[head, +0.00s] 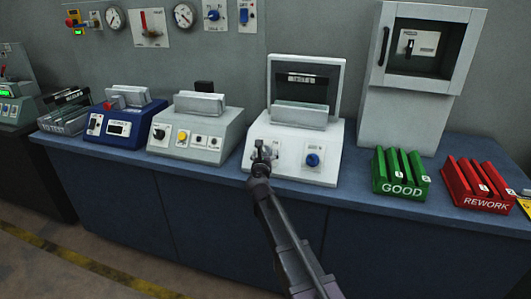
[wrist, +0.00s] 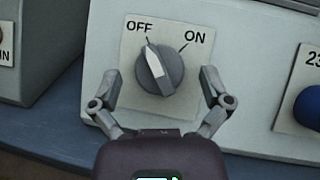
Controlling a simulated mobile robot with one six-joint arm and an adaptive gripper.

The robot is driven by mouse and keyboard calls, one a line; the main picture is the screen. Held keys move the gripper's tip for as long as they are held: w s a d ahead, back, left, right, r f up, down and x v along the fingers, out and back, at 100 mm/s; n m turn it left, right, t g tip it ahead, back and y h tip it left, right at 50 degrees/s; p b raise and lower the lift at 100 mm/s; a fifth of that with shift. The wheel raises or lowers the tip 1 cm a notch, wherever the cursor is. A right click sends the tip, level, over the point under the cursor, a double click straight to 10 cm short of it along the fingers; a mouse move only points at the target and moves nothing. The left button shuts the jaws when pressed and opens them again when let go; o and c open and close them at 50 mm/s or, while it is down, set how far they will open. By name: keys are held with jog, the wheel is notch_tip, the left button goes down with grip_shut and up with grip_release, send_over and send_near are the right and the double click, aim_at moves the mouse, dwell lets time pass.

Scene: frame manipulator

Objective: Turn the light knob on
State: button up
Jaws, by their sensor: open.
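The light knob (wrist: 158,70) is grey with a pale pointer, on a white plate (wrist: 133,92) marked OFF and ON. In the wrist view its pointer is turned toward OFF, at upper left. My gripper (wrist: 156,84) is open, with one finger on the left of the knob and one on the right. A gap shows between each finger and the knob in the picture; the depth between them is hard to tell. In the head view my gripper (head: 262,150) is at the front of the white station (head: 310,173) and hides most of the knob.
A blue knob (head: 312,160) sits to the right on the same station. Green GOOD (head: 401,190) and red REWORK (head: 481,203) racks stand farther right on the bench. A grey station (head: 222,150) with a yellow button stands to the left.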

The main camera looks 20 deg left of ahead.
jog(key=shift+w, duration=0.5)
jog(key=shift+c, duration=0.3)
jog(key=c, duration=1.1)
jog(key=shift+a, duration=0.1)
